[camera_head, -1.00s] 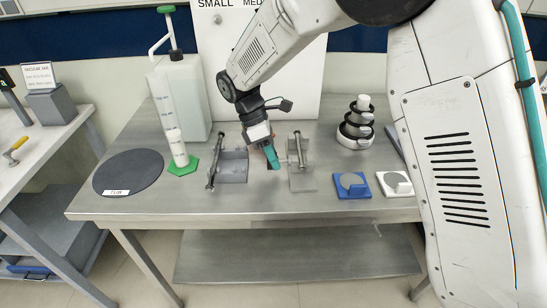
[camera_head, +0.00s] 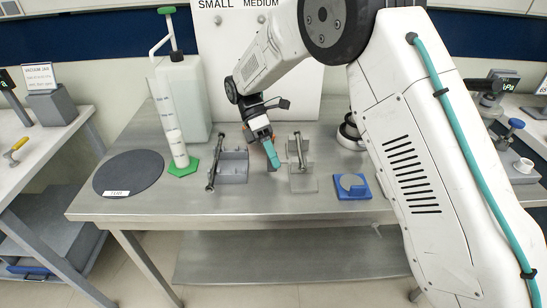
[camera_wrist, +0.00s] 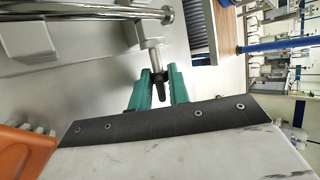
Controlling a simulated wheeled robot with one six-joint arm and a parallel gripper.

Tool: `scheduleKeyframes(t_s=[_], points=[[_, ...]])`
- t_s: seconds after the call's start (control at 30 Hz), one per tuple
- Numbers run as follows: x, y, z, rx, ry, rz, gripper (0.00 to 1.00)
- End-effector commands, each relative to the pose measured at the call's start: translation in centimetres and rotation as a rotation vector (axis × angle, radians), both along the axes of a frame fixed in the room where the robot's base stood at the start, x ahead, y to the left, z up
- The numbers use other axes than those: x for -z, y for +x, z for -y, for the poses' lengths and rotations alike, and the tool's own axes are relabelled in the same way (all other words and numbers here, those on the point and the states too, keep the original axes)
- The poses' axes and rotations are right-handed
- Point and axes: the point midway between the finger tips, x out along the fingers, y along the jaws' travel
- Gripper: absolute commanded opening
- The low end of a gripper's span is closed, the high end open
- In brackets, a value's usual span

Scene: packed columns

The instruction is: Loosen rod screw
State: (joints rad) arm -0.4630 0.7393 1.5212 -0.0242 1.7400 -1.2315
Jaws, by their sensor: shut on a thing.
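My gripper (camera_head: 272,158) is low over the steel table, between two grey rod holders. In the wrist view its teal fingers (camera_wrist: 158,88) are closed around the dark end of the rod screw (camera_wrist: 160,80). The screw's metal shaft (camera_wrist: 152,58) runs from the fingers to a grey block. In the head view the right holder (camera_head: 303,183) lies just right of my gripper, with a metal rod (camera_head: 299,150) along it. The left holder (camera_head: 234,168) also carries a rod (camera_head: 216,160). The screw's thread is too small to judge.
A green-based cylinder (camera_head: 179,152), a white canister (camera_head: 183,95) and a dark round mat (camera_head: 129,172) stand left. A blue holder (camera_head: 352,188) is right. My arm covers the table's right side. The front strip of table is clear.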

Motion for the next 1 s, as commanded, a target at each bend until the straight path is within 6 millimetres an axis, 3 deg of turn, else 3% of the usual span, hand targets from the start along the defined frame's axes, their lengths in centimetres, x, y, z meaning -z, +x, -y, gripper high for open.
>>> scheduleKeyframes(t_s=[0.27,0.3,0.37,0.67,1.0], points=[[0.0,0.0,0.1,0.000,-0.001,0.001,0.00],[0.0,0.0,0.1,0.000,-0.001,0.001,0.26],[0.0,0.0,0.0,0.000,-0.001,0.001,0.38],[-0.1,0.2,-0.1,-0.001,-0.001,0.002,0.38],[-3.4,3.6,-1.9,0.000,0.000,0.003,0.38]])
